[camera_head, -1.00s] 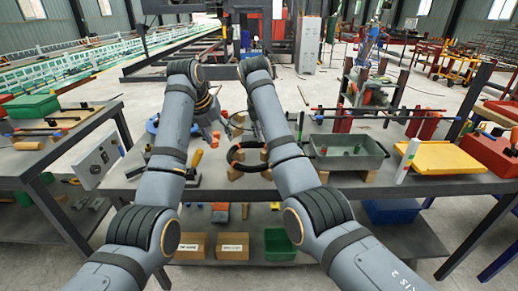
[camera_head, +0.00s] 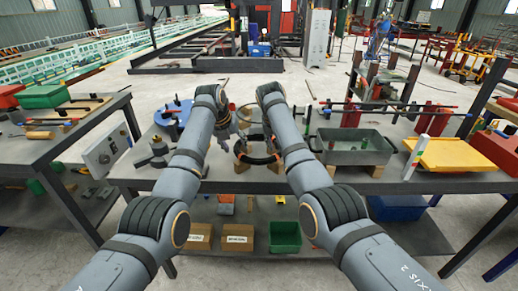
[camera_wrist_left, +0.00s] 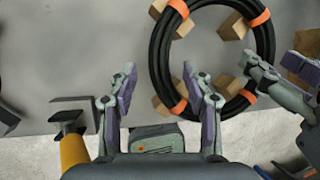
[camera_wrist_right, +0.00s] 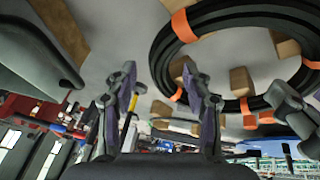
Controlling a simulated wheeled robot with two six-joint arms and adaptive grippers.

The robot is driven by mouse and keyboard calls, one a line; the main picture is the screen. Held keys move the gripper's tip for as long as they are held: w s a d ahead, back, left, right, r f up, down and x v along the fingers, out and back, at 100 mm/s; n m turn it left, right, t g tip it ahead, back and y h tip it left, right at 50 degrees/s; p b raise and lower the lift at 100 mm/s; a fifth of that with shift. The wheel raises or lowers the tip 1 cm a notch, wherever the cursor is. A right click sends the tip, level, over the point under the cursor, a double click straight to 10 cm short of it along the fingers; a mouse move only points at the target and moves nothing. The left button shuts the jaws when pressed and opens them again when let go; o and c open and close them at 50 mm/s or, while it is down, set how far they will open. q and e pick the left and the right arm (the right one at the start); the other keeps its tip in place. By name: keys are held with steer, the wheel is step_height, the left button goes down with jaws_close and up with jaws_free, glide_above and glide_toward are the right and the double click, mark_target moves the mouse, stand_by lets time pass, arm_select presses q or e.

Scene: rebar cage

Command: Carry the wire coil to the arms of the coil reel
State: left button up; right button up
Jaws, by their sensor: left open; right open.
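The wire coil (camera_head: 258,161) is a black ring with orange bands. It lies on wooden blocks on the work table, partly hidden by my arms in the head view. My left gripper (camera_wrist_left: 158,72) is open and empty.
A grey metal tray (camera_head: 352,153) and a yellow lidded tray (camera_head: 450,154) stand right of the coil. A dark grey tool (camera_head: 158,150) sits to the left. A side table (camera_head: 75,140) stands at the far left. In the left wrist view a yellow-handled tool (camera_wrist_left: 72,150) lies near my left gripper.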

arm_select(q)
steer(key=shift+w+f, duration=0.1)
steer(key=shift+f, duration=0.25)
arm_select(e)
steer(key=shift+w+d+f, duration=0.1)
steer(key=shift+w+f, duration=0.05)
steer(key=shift+f, duration=0.25)
arm_select(q)
jaws_close()
arm_select(e)
jaws_close()
arm_select(q)
steer(key=shift+r, duration=0.15)
arm_select(e)
steer(key=shift+r, duration=0.15)
